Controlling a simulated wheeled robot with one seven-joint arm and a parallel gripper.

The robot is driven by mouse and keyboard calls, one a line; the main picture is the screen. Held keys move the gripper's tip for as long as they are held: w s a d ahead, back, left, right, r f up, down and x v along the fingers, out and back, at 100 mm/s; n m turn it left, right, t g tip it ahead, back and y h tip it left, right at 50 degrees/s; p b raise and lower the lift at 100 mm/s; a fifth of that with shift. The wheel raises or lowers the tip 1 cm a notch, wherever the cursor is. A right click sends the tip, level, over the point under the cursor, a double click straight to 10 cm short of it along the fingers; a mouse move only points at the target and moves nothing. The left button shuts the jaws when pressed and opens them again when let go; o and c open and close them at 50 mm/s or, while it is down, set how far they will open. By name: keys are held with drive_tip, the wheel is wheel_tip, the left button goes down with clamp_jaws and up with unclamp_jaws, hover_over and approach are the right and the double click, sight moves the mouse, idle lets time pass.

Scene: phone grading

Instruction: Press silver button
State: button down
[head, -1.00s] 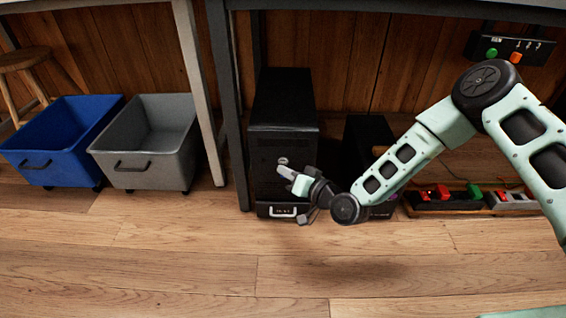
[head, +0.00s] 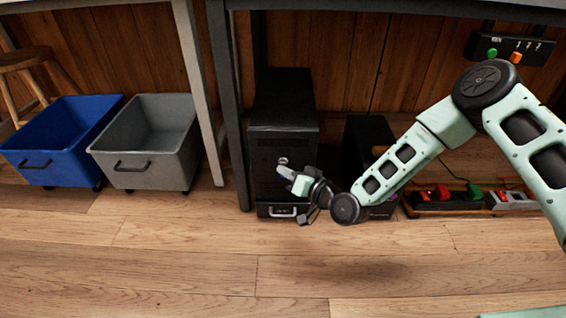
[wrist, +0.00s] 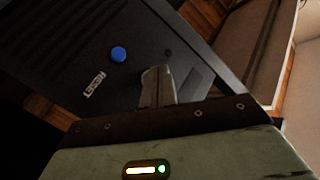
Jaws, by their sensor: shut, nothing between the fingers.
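A black computer tower (head: 284,110) stands under the desk. On its front a small round silvery spot (head: 283,161), perhaps the silver button, shows just above my fingertips. My gripper (head: 285,173) is shut and empty, its tips at the tower's front; I cannot tell whether they touch. In the wrist view my closed fingers (wrist: 157,85) point at the black front panel (wrist: 75,65). A blue button (wrist: 118,54) with a RESET label (wrist: 94,84) lies to their left. A small dark round spot (wrist: 168,52) is just beyond the tips. No silver button is clear there.
A light-framed panel (head: 283,211) is low on the tower. A second dark box (head: 365,145) stands to the right, partly behind my arm. Power strips (head: 450,199) lie farther right. Blue (head: 35,160) and grey (head: 145,165) bins stand left. The floor in front is clear.

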drive_tip(key=shift+w, duration=0.15)
drive_tip(key=shift+w, duration=0.3)
drive_tip(key=shift+w, duration=0.45)
idle(0.9)
drive_tip(key=shift+s, duration=0.1)
drive_tip(key=shift+s+p, duration=0.35)
drive_tip(key=shift+s, duration=0.45)
drive_tip(key=shift+s+p, duration=0.95)
drive_tip(key=shift+s, duration=1.55)
drive_tip(key=shift+a, duration=0.1)
